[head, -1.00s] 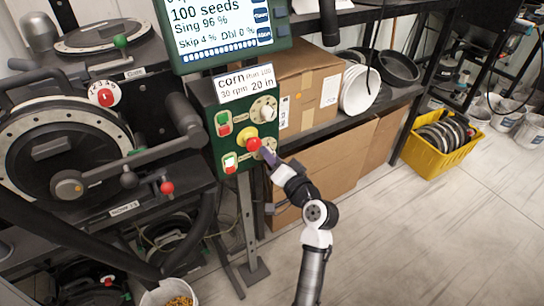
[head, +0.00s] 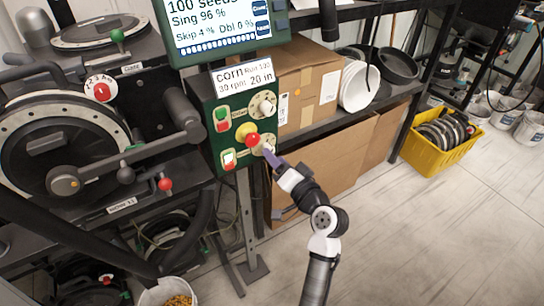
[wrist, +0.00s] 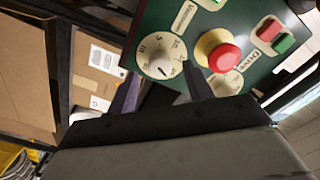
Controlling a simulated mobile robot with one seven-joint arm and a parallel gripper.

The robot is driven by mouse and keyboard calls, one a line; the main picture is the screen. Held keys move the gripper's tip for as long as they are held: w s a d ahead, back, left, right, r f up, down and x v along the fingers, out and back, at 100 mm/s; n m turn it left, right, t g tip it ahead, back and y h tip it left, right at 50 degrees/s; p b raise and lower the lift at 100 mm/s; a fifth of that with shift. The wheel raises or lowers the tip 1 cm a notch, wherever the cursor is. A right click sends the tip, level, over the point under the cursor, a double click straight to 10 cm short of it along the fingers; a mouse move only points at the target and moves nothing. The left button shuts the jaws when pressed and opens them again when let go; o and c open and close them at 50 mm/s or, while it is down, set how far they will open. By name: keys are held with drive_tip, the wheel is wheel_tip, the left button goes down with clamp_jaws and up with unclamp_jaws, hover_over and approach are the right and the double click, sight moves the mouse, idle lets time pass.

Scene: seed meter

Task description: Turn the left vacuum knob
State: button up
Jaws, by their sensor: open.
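A green control panel (head: 240,178) carries two pale round knobs on its right side. The lower knob (head: 269,145) is partly hidden behind my gripper (head: 267,155). My gripper (wrist: 160,80) is open and empty, with one purple fingertip on each side just below the knob in that picture. I cannot tell whether the fingers touch it. The upper knob (head: 263,104) is clear in the head view; the finger partly covers its dial (wrist: 229,83) in the wrist view.
A red-and-yellow push button (head: 251,139) sits close beside the lower knob. Red and green switches (head: 222,118) are at the panel's left. Cardboard boxes (head: 310,85) stand on a shelf behind.

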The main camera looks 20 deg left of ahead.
drive_tip(key=b+v, duration=0.2)
drive_tip(key=v, duration=0.8)
drive_tip(key=shift+s+d+b, duration=0.25)
drive_tip(key=shift+b, duration=0.15)
